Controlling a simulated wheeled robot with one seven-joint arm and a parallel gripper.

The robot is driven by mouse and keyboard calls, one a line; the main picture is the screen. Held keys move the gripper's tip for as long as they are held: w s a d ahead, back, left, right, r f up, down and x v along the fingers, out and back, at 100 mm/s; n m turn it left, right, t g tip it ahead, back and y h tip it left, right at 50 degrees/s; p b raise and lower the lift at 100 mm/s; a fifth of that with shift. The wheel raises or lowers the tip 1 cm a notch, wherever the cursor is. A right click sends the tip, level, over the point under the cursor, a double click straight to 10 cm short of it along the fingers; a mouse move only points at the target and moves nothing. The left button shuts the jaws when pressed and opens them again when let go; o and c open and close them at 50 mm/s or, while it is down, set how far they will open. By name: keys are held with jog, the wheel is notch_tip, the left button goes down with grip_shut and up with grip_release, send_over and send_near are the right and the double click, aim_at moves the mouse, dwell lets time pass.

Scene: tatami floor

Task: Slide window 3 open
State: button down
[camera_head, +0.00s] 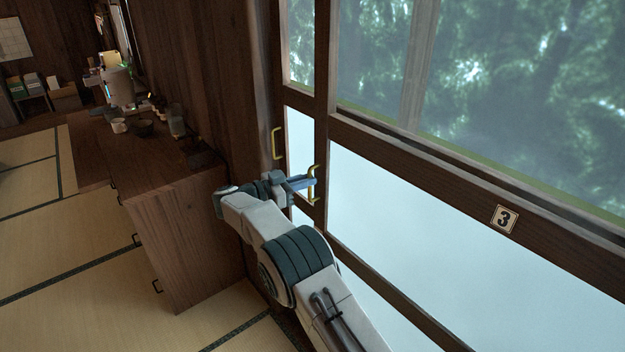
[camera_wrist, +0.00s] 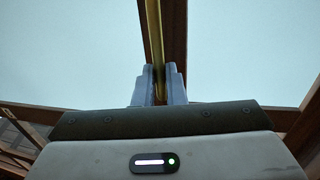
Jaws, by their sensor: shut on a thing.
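Window 3 (camera_head: 440,205) is a dark wood framed sliding panel with a numbered plate "3" (camera_head: 504,219) on its middle rail. A brass handle (camera_head: 314,184) stands upright on its left stile. My gripper (camera_head: 311,182) is shut on this handle in the head view. In the wrist view the two fingers of my gripper (camera_wrist: 159,88) sit on either side of the brass bar (camera_wrist: 154,38). A strip of pale pane (camera_head: 299,140) shows between the window's left stile and the wooden post.
A second brass handle (camera_head: 276,143) is on the wooden post to the left. A wooden cabinet (camera_head: 165,215) with cups and bowls on top stands left of my arm. Open tatami floor (camera_head: 70,265) lies further left.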

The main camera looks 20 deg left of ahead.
jog(key=shift+w+a, duration=0.2)
jog(key=shift+w, duration=0.05)
jog(key=c, duration=1.5)
grip_release()
jog(key=shift+s+a, duration=0.1)
jog(key=b+v, duration=0.2)
jog(key=v, duration=1.1)
jog(key=shift+s+a, duration=0.25)
